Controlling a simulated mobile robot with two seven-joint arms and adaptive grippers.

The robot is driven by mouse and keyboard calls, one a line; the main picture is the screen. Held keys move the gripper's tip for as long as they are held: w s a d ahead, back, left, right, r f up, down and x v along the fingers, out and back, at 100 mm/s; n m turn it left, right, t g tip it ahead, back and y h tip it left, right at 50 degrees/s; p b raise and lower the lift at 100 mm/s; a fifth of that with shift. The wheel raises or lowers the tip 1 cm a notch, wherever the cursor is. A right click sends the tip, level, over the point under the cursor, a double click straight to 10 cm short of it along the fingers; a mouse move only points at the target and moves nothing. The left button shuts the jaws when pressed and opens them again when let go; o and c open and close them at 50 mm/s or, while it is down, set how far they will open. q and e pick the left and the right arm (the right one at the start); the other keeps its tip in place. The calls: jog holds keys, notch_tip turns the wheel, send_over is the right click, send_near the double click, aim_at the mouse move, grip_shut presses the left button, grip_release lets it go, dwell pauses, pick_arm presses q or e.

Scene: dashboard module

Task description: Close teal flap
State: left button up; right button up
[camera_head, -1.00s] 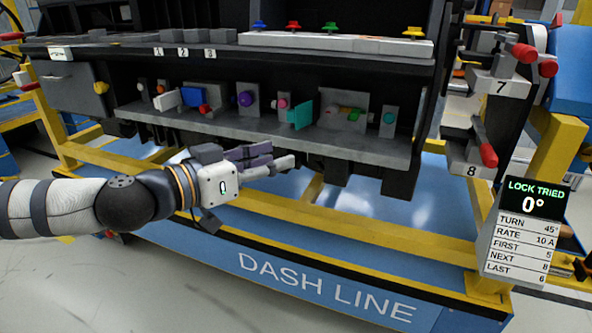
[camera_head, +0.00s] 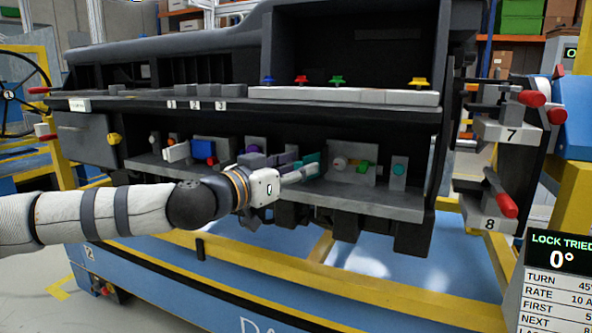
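The teal flap (camera_head: 312,158) is on the lower shelf of the dashboard module, right of the middle. It stands out from its mount, and its lower part is hidden behind my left gripper's fingers. My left gripper (camera_head: 303,170) reaches in from the left at shelf height, its fingertips in front of the flap in the picture. I cannot tell whether they touch it, or whether the fingers are open or shut. My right gripper is not in view.
A grey panel (camera_head: 351,172) with small coloured parts stands right of the flap, then a teal button (camera_head: 398,170). A blue-and-red part (camera_head: 204,149) is to the left. The shelf edge (camera_head: 375,206) runs below, and the upper ledge (camera_head: 340,97) is above. Red-handled levers (camera_head: 507,205) are at right.

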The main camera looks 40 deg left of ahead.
pick_arm(q)
grip_shut()
